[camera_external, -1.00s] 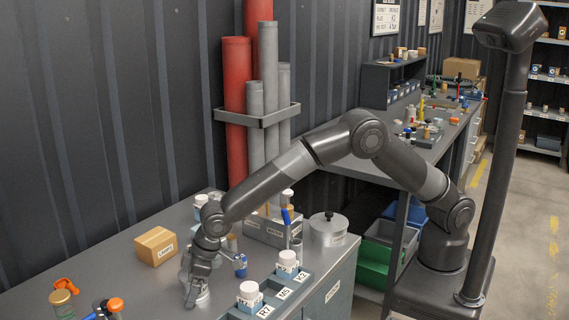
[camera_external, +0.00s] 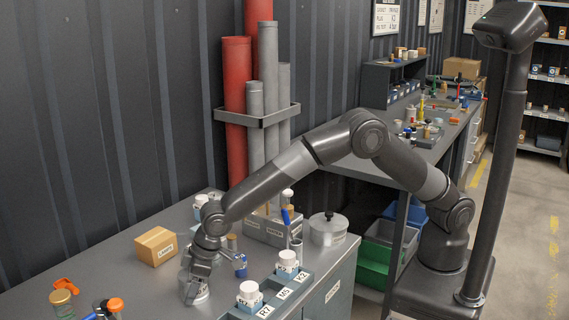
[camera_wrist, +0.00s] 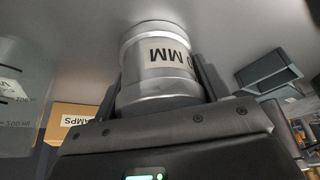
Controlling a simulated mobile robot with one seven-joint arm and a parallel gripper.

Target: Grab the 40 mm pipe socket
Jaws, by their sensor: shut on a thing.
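The pipe socket (camera_wrist: 158,75) is a grey, short cylinder with a pale band and a white label, on which "MM" and part of a further character show upside down in the wrist view. It sits between the two fingers of my gripper (camera_wrist: 160,90), which is shut on it. In the external view my gripper (camera_external: 196,290) points down at the bench top, and only a small pale part of the socket (camera_external: 203,296) shows beside the fingers. I cannot tell whether the socket touches the bench.
A cardboard box labelled LAMPS (camera_external: 156,246) stands left of my gripper. A rack with labelled compartments (camera_external: 284,291) and white-capped bottles is to the right. A round grey lidded tin (camera_external: 328,230) stands behind.

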